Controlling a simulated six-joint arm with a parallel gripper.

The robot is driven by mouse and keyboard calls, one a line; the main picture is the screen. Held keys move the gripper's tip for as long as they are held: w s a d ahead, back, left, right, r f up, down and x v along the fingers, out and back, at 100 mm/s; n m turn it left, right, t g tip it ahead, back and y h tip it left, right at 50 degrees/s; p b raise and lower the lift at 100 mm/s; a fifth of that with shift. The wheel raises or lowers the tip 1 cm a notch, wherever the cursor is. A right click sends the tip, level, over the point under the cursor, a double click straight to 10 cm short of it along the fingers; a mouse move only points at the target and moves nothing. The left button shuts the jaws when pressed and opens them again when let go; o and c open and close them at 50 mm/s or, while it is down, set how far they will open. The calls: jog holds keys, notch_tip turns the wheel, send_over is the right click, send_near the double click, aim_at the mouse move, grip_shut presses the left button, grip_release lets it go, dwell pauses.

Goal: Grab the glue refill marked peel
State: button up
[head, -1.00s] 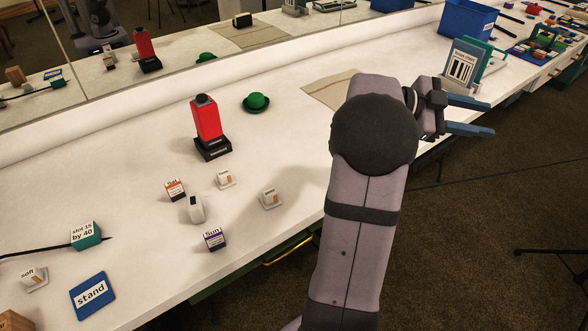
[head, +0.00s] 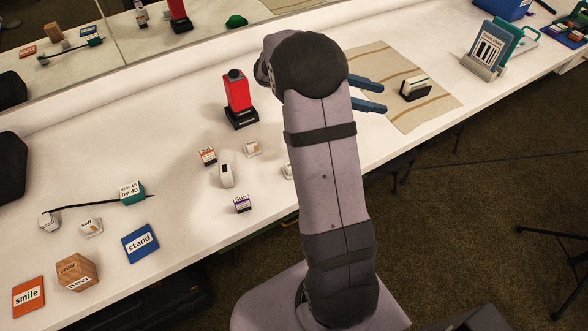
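No label that reads peel is legible. Small pale blocks with orange marks stand on the white table: one reading soft (head: 90,226), one turned away (head: 252,149), and one partly hidden behind my arm (head: 287,171). Another pale block (head: 48,221) sits at the left, its face unreadable. I cannot tell which of these is the glue refill. My gripper (head: 368,95) has its two blue fingers apart, pointing right, over the table near the striped cloth. Nothing shows between them.
A striped cloth (head: 435,103) bears a card holder (head: 415,88). A red device (head: 238,92), a white rounded object (head: 226,175), orange (head: 208,156) and purple (head: 242,203) labelled blocks, a teal block (head: 132,192), a stand card (head: 140,243) and a wooden block (head: 77,273) stand about.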

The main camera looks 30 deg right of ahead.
jog(key=w+a+f+n+t+b, duration=0.1)
jog(key=a+f, duration=0.3)
jog(key=a, duration=0.5)
jog(key=w+a+f+n+t+b, duration=0.1)
jog(key=a+f+n+t, duration=0.1)
jog(key=a+f, duration=0.3)
jog(key=w+a+f+n+t+b, duration=0.1)
jog(key=a+f+n, duration=0.2)
jog(key=a, duration=1)
jog(key=shift+w+a+f+n+t+h, duration=0.1)
jog(key=shift+a+f+n+t+h, duration=0.1)
jog(key=shift+f, duration=0.3)
jog(key=shift+a+f+n+t+h, duration=0.1)
jog(key=shift+f+t+h, duration=0.1)
jog(key=shift+f, duration=0.3)
jog(key=shift+p+x, duration=0.4)
jog(key=shift+x, duration=3.35)
jog(key=shift+w+r, duration=0.1)
jog(key=shift+w, duration=0.1)
grip_shut()
